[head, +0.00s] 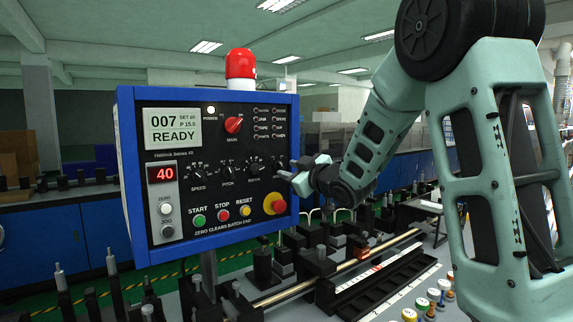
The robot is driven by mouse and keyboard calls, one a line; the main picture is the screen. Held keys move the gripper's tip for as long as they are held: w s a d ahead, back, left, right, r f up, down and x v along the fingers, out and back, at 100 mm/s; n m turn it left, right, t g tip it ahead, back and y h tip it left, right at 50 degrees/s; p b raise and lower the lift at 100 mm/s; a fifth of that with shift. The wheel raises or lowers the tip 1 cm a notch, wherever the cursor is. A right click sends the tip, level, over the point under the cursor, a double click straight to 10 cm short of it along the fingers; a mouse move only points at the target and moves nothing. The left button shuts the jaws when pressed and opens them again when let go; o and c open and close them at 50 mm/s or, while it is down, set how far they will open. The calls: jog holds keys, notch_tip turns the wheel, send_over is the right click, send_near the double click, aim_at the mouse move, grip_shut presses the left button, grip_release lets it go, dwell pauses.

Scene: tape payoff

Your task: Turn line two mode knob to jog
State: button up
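The control panel (150,255), blue-framed with a dark face, stands at the left centre in the head view. A row of small black knobs crosses its middle: a knob marked SPEED (197,173), one marked PITCH (227,172), and a third knob (254,169) with a label too small to read. My gripper (287,168) is at the panel's right edge, right of the third knob. Its two fingertips point left and look apart, with nothing seen held. Whether they touch the panel is unclear; they hide part of its right side.
A red MAIN switch (233,124) sits above the knobs. Below are START (199,220), STOP (222,215) and RESET (245,210) buttons, and a red emergency stop (275,203). A red beacon (240,66) tops the panel. Machine parts and a rail (350,265) crowd below.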

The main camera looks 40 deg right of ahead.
aim_at(280, 166)
jog(key=shift+w, duration=1.15)
grip_shut()
jog(key=shift+m, duration=0.3)
jog(key=shift+f+m+b, duration=0.1)
jog(key=shift+m+b, duration=0.35)
jog(key=shift+m, duration=0.35)
jog(key=m+b, duration=0.1)
jog(key=m, duration=0.2)
jog(key=shift+m, duration=0.3)
jog(key=m, duration=0.6)
jog(key=shift+a, duration=0.1)
